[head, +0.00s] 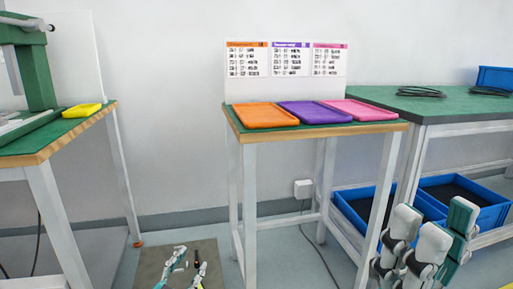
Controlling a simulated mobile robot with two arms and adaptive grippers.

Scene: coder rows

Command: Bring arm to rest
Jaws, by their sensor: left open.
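My left gripper (189,259) is low at the bottom of the head view, left of the middle table's front leg. Its two fingers are apart and I see nothing held between them. It appears in front of a grey-brown patch on the floor and is clear of the tables. White and teal links of my right arm show at the bottom right, in front of the blue crates. I cannot make out the right gripper's fingers there.
The middle table (318,134) holds an orange tray (264,115), a purple tray (314,112) and a pink tray (350,109). A label board (286,91) stands behind. A yellow tray (82,110) is on the left table. Blue crates (487,216) sit under the right bench (455,105).

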